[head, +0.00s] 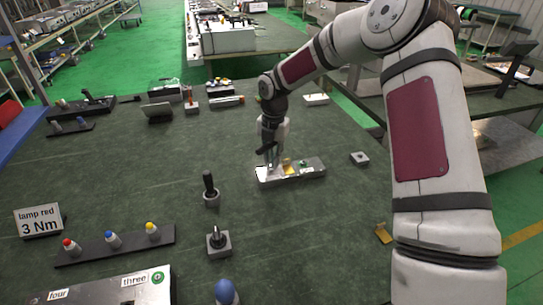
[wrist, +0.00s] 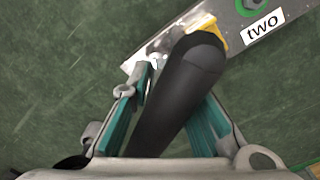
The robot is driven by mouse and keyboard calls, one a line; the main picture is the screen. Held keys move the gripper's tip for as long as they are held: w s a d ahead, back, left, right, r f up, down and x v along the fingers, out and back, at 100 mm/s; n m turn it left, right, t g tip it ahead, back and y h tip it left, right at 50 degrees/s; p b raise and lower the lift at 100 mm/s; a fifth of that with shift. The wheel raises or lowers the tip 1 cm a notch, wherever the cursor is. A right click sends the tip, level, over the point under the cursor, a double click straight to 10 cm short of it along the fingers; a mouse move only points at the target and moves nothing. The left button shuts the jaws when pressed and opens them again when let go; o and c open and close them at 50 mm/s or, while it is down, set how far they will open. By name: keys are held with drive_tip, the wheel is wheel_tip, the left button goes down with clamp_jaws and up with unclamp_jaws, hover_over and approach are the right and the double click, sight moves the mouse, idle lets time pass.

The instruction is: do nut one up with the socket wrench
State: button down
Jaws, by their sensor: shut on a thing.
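My gripper (head: 270,150) is shut on the dark, thick-handled socket wrench (wrist: 182,88) and stands over the left end of a metal bar. In the wrist view the handle lies between the teal pads of my gripper (wrist: 165,105). The metal bar (head: 315,172) lies on the green table; in the wrist view the bar (wrist: 290,12) carries a "two" label, a green ring and a yellow piece. The wrench covers much of the bar's end. Nut one is not visible, and I cannot tell whether the socket sits on it.
A black-handled tool (head: 209,182) and a metal peg on a block (head: 218,240) stand left of the bar. A rack with coloured caps (head: 115,243), a "lamp red 3 Nm" sign (head: 39,220) and a "three"/"four" plate (head: 110,293) are front left. A small block (head: 360,158) lies right.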

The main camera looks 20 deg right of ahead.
drive_tip(key=shift+f, duration=0.6)
idle(0.3)
drive_tip(key=shift+m+b, duration=0.3)
drive_tip(key=shift+m, duration=1.7)
drive_tip(key=shift+s+f+m, duration=0.1)
drive_tip(key=shift+m, duration=1.9)
